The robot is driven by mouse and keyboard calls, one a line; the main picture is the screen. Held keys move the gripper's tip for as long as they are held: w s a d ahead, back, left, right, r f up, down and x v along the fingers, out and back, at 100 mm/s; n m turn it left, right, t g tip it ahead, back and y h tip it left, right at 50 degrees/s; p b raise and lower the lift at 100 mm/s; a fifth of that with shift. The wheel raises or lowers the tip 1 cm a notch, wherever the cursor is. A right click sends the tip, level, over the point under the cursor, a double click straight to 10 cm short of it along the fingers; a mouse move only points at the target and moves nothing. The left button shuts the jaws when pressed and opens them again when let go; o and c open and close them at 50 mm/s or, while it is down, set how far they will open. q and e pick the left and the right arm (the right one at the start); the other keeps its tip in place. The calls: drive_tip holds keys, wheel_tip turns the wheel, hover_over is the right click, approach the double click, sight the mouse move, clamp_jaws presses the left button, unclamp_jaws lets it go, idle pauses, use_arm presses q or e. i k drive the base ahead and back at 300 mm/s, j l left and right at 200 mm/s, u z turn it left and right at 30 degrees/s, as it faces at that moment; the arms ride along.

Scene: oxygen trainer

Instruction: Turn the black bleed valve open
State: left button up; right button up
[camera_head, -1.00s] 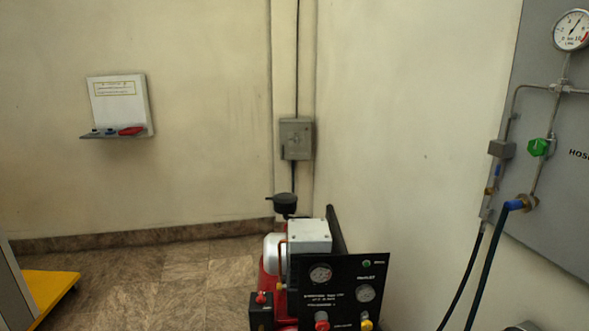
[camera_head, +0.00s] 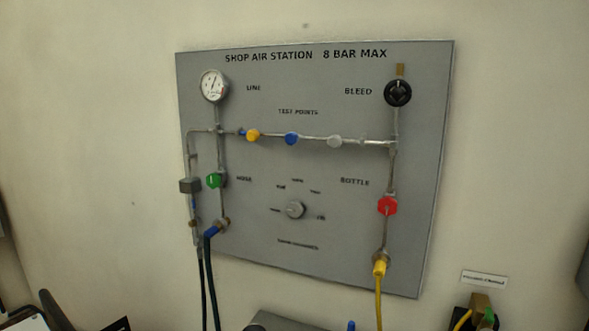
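The black bleed valve (camera_head: 397,93) is a round black knob at the upper right of the grey wall panel (camera_head: 300,270), just right of the label "BLEED". A short brass piece (camera_head: 400,70) stands above it, and a pipe runs down from it to the horizontal test-point pipe. Nothing covers the valve. I cannot read from here whether it is turned open or closed. Neither of my grippers shows in the head view.
Dark hoses and a yellow hose (camera_head: 378,295) hang below. Equipment stands at the lower edge and lower right.

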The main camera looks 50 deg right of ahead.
sight(396, 93)
drive_tip(key=z, duration=1.5)
